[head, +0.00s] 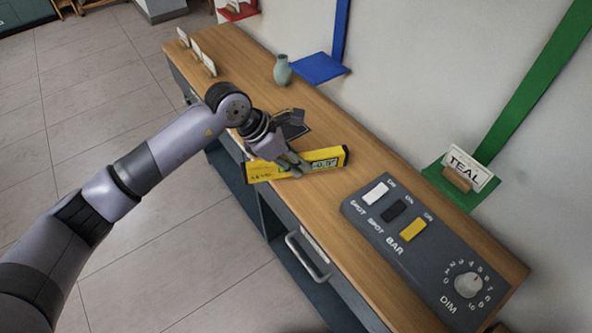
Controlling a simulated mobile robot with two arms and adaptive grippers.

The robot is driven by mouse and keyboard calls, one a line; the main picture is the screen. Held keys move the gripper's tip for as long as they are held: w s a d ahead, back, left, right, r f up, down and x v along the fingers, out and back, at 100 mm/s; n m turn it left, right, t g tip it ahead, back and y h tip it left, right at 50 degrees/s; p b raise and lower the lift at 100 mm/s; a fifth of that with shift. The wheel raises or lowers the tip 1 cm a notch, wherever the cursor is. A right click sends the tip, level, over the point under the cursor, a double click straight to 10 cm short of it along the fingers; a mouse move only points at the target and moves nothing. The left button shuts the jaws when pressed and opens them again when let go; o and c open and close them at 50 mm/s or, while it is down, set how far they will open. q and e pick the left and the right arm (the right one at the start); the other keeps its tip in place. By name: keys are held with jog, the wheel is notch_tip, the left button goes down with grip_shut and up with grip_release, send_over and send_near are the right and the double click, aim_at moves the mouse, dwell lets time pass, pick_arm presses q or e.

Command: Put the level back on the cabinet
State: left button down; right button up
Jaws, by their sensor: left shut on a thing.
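The level (328,156) is a yellow bar with dark end caps and a small display that reads about 0.5°. It is at the front edge of the wooden cabinet top (345,205), in the middle of the head view. My left gripper (291,166) is shut on the level near its middle and covers part of it. The level's left end reaches out past the cabinet's front edge. I cannot tell whether its underside touches the top. My right gripper is not in view.
A grey switch panel (425,250) with a dial fills the cabinet's right end. A small vase (282,70) stands behind the level. White cards (204,62) stand at the far left end. A TEAL card (468,167) sits on a green wall shelf. The drawer handle (306,256) sticks out in front.

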pick_arm(q)
notch_tip(320, 180, down, 5)
jog(key=shift+r, duration=0.2)
jog(key=shift+f, duration=0.2)
jog(key=shift+f, duration=0.1)
jog(key=c, duration=1.4)
grip_release()
